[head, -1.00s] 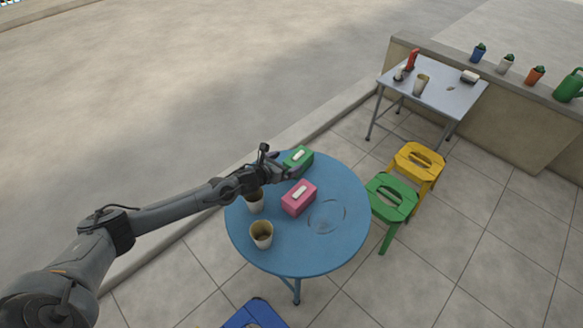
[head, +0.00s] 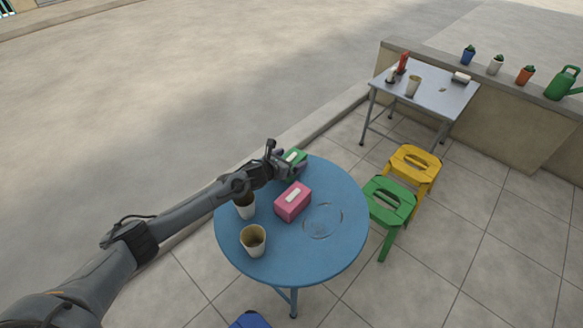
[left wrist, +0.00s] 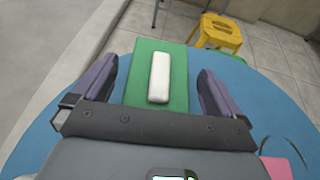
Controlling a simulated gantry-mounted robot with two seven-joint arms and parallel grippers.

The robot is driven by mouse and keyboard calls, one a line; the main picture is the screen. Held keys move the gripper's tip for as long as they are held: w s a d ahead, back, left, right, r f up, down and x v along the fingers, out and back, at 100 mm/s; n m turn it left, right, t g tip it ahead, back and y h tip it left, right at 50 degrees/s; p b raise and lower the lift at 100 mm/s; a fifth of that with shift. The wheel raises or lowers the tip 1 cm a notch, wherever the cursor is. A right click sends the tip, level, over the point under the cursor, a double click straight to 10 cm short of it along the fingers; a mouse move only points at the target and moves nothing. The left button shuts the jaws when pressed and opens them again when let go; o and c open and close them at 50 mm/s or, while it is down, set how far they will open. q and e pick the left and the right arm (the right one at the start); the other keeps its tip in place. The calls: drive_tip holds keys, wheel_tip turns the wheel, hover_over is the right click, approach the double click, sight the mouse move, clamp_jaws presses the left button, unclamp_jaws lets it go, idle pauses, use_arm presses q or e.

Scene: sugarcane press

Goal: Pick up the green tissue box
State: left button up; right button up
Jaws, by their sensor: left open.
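The green tissue box (head: 295,156) lies at the far edge of the round blue table (head: 325,250), partly hidden by my left gripper in the head view. In the left wrist view the green tissue box (left wrist: 174,72), with a white tissue strip on top, lies between the two fingers. My left gripper (head: 290,165) is open around the box, with one finger on each side and gaps visible. The left gripper also shows in the left wrist view (left wrist: 160,90). My right gripper is not in view.
A pink tissue box (head: 292,202) stands close to the left gripper. Two cups (head: 253,240) (head: 245,207) and a clear plate (head: 323,220) are on the table. A green stool (head: 388,200) and yellow stool (head: 415,165) stand to the right.

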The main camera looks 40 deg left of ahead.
use_arm(q)
drive_tip(key=shift+s, duration=0.1)
drive_tip(key=shift+c, duration=1.1)
drive_tip(key=c, duration=0.9)
drive_tip(key=shift+r, duration=0.1)
